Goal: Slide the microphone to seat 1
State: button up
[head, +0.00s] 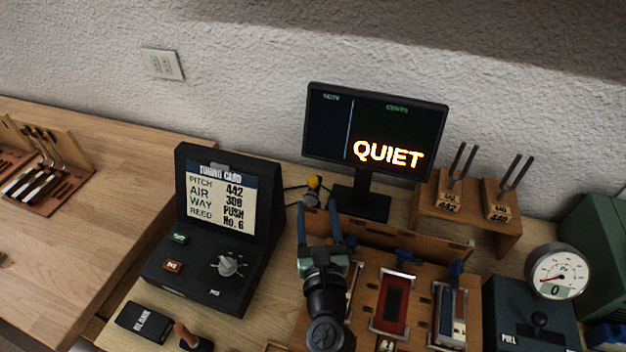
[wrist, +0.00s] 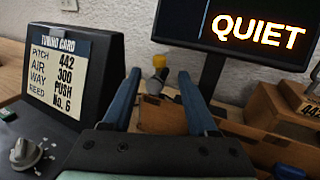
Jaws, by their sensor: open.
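The microphone appears to be the small yellow-topped piece (head: 314,184) at the back of the wooden bench fixture, left of the monitor's foot; its grey lower part shows below the yellow cap (wrist: 159,61) in the wrist view. My gripper (head: 317,206) is open, with its two blue fingers pointing toward the back. In the wrist view my gripper (wrist: 159,74) has the microphone framed between its fingertips, apparently beyond them; I cannot tell whether they touch it. The microphone's base is partly hidden by the wooden back board (wrist: 170,112). I cannot make out a seat 1 label.
A monitor (head: 375,130) reads QUIET. A black box with a tuning card (head: 221,196) stands left. Right are a wooden stand with tuning forks (head: 467,222) and a pressure gauge (head: 557,272). A red-slotted panel (head: 393,302) lies right of my arm.

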aim_at(314, 185)
jog(key=w+b, duration=0.1)
jog(key=w, duration=0.3)
jog(key=w+b, duration=0.1)
jog(key=w, duration=0.2)
jog(key=shift+w+a+f+b, duration=0.1)
jog(key=shift+a+b, duration=0.2)
jog(key=shift+w, duration=0.7)
grip_shut()
dwell(0.7)
